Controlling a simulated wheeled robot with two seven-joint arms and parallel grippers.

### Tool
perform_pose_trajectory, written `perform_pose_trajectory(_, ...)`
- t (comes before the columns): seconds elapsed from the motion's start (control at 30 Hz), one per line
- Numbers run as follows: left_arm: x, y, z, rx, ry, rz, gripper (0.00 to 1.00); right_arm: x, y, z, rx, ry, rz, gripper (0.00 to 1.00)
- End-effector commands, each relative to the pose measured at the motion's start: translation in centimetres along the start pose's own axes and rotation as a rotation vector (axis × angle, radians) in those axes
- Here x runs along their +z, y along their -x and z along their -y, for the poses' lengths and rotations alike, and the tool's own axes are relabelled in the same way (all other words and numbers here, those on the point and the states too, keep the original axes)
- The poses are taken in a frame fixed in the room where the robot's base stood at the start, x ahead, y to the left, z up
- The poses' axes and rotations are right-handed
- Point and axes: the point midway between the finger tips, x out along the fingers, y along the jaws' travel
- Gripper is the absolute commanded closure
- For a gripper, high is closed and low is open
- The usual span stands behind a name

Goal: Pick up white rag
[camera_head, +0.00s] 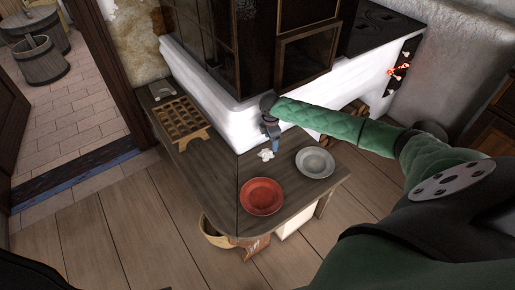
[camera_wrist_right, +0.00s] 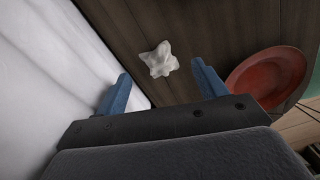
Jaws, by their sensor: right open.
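A small crumpled white rag (camera_head: 265,155) lies on the dark wooden bench top (camera_head: 215,190), close to the white stove wall. It also shows in the right wrist view (camera_wrist_right: 160,60), beyond the fingers and roughly between their lines. My right gripper (camera_head: 272,144) is just above and beside the rag in the head view. In the wrist view its two blue fingers (camera_wrist_right: 160,82) stand wide apart with nothing between them. The rag is apart from the fingertips. My left gripper does not show.
A red plate (camera_head: 261,196) and a grey plate (camera_head: 315,162) stand near the rag. A wooden tray with compartments (camera_head: 180,119) lies at the bench's far left. The white stove wall (camera_head: 215,105) rises close beside the gripper. A basket (camera_head: 216,234) sits below.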

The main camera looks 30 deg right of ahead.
Motion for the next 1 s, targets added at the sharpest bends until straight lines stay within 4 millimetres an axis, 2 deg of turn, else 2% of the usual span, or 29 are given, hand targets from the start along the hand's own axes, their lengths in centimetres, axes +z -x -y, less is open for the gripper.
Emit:
perform_pose_trajectory(0.3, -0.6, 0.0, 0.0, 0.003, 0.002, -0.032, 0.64, -0.9, 0.0, -0.1, 0.009, 0.223, -0.043, 0.29)
perform_pose_trajectory(0.47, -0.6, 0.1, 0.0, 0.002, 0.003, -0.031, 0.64, -0.9, -0.3, -0.1, 0.01, 0.27, -0.043, 0.29)
perform_pose_trajectory(0.83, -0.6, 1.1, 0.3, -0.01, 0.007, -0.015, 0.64, -1.5, -3.5, -0.2, 0.009, 0.27, -0.043, 0.29)
perform_pose_trajectory(1.0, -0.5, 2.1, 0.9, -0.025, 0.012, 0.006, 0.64, -2.1, -5.9, -0.6, 0.009, 0.27, -0.042, 0.29)
